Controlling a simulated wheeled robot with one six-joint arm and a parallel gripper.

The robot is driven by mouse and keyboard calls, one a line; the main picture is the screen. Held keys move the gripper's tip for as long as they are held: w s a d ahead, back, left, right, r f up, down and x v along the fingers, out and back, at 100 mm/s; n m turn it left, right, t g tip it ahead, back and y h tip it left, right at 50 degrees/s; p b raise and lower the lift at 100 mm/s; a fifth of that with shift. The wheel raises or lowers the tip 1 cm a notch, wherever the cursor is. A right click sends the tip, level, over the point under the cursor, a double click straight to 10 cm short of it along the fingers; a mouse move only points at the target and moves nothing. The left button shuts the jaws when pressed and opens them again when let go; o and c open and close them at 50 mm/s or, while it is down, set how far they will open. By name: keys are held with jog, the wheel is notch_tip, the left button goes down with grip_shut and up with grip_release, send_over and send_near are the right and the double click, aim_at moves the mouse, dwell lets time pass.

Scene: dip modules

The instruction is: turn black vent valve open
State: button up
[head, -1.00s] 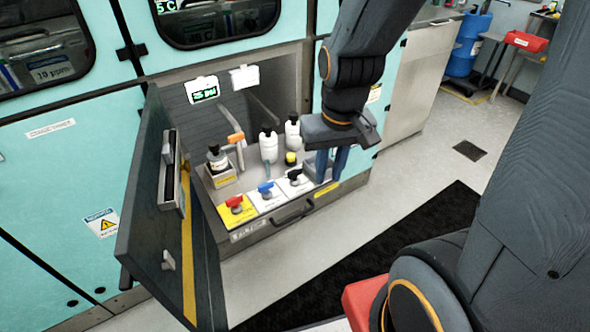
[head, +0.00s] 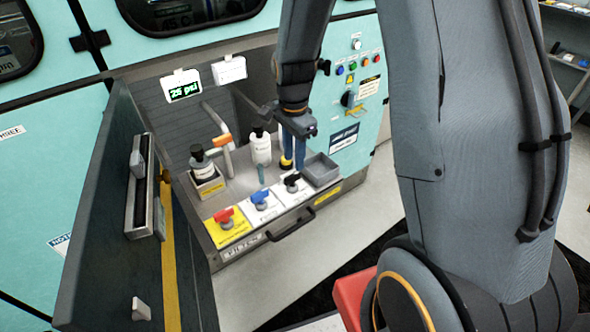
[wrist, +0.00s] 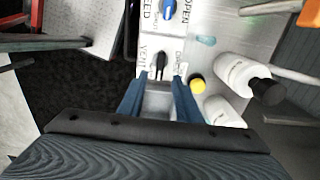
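The black vent valve (head: 291,182) sits on a white card at the right end of the row of valves, on the ledge of the open cabinet. In the wrist view the black handle (wrist: 160,65) lies just beyond my fingertips, roughly in line with the gap, with its length running away from me. My gripper (head: 294,163) points down close to the valve, its blue fingers partly overlapping the yellow-capped item behind. In the wrist view my gripper (wrist: 158,95) is open, with nothing between its fingers. I cannot tell its exact height above the handle.
A blue valve (head: 261,199) and a red valve (head: 225,217) stand left of it. A grey tray (head: 321,169) is at right. White bottles (head: 260,148) stand behind. The open dark door (head: 105,200) bounds the left side. A display (head: 183,87) reads about 25 psi.

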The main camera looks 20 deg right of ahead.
aim_at(293, 174)
jog(key=shift+a+f+p, duration=0.2)
jog(key=shift+f, duration=1.35)
jog(key=shift+a+f+p, duration=0.15)
jog(key=shift+f, duration=1.35)
jog(key=shift+c, duration=0.4)
grip_shut()
jog(key=shift+d, duration=0.35)
jog(key=shift+w+a, duration=0.1)
jog(key=shift+a, duration=0.05)
